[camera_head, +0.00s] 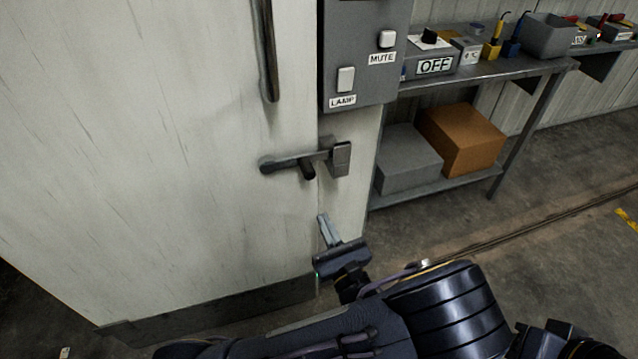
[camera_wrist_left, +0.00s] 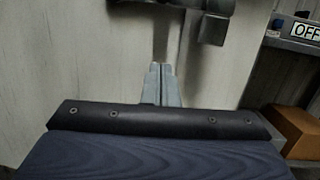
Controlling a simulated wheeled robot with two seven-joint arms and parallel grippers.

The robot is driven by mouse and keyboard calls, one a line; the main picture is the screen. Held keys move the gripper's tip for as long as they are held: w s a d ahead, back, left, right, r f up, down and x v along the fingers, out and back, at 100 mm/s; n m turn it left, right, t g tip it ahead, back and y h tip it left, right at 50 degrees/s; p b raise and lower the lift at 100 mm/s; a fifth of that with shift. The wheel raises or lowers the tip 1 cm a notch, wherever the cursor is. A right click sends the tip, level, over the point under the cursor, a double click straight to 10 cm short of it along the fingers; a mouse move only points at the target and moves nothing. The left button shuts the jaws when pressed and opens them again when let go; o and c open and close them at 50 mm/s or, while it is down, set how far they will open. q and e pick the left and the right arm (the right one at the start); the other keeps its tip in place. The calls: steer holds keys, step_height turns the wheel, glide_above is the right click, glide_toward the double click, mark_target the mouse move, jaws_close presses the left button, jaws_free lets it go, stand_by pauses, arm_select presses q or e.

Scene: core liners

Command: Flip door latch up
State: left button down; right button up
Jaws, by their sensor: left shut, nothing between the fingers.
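The door latch (camera_head: 296,160) is a dark metal bar on the pale door (camera_head: 190,140), lying roughly level across the door's right edge. Its right end sits at a dark keeper block (camera_head: 341,158) on the frame, and a short dark knob projects below the bar. My left gripper (camera_head: 324,228) is below the latch, shut and empty, its fingers pointing up and apart from the latch. In the left wrist view the closed fingers (camera_wrist_left: 158,82) show in the middle, with the underside of the latch (camera_wrist_left: 180,4) at the top, partly cut off. My right gripper is not in view.
A vertical door handle (camera_head: 268,55) is above the latch. A grey switch panel (camera_head: 362,55) with LAMP and MUTE buttons is on the frame. A metal shelf (camera_head: 480,72) with boxes stands at right. The door face left of my gripper is clear.

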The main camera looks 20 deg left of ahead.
mark_target(311, 166)
arm_select(q)
steer(key=shift+w+d+f+m+t+h, duration=0.2)
steer(key=shift+d+m+t+h, duration=0.2)
steer(key=shift+d+m+t, duration=0.3)
steer(key=shift+w, duration=0.1)
steer(key=w+a+r, duration=0.5)
steer(key=w+r, duration=0.1)
steer(key=w, duration=0.1)
steer(key=shift+w+a+r, duration=0.2)
steer(key=shift+w+r, duration=0.05)
steer(key=shift+w, duration=0.15)
